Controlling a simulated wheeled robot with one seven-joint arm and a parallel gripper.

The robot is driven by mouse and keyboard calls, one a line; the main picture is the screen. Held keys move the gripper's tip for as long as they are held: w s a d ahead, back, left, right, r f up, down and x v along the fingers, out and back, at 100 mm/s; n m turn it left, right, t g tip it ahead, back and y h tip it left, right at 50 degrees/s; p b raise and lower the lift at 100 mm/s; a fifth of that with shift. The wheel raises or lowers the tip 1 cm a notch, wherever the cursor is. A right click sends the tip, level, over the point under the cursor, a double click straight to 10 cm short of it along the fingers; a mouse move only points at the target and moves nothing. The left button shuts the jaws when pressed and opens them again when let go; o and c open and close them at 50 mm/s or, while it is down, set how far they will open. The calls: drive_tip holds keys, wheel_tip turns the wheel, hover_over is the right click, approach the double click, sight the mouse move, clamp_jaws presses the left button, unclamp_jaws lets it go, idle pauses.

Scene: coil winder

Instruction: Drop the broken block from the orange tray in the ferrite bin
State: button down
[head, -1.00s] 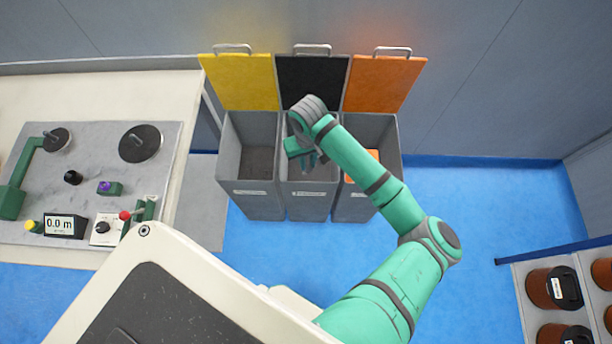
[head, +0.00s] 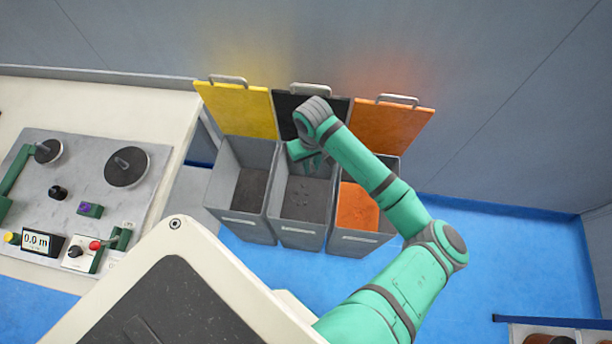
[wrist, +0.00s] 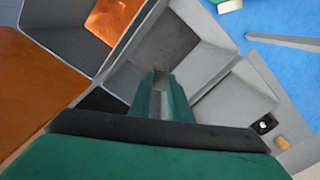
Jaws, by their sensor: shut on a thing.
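Three grey bins stand side by side with open lids. The middle bin (head: 300,236) has a black lid (head: 285,106) and a dark floor with small marks or bits; I cannot read its label. My gripper (head: 308,160) is over the rear part of this bin, pointing down. In the wrist view my gripper (wrist: 161,88) is shut on a small grey block (wrist: 161,79), mostly hidden between the green fingers. The middle bin's dark floor (wrist: 165,40) shows beyond it. I cannot make out the orange tray.
The left bin (head: 236,224) has a yellow lid (head: 236,108). The right bin (head: 354,243) has an orange lid (head: 393,126) and an orange surface inside. A bench (head: 150,105) with a winding machine stands at the left. A blue wall is behind.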

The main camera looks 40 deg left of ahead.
drive_tip(key=f, duration=0.2)
drive_tip(key=s+f, duration=0.1)
drive_tip(key=f, duration=0.1)
drive_tip(key=shift+s+a+f, duration=0.1)
drive_tip(key=shift+f, duration=0.25)
drive_tip(key=c, duration=1.6)
unclamp_jaws()
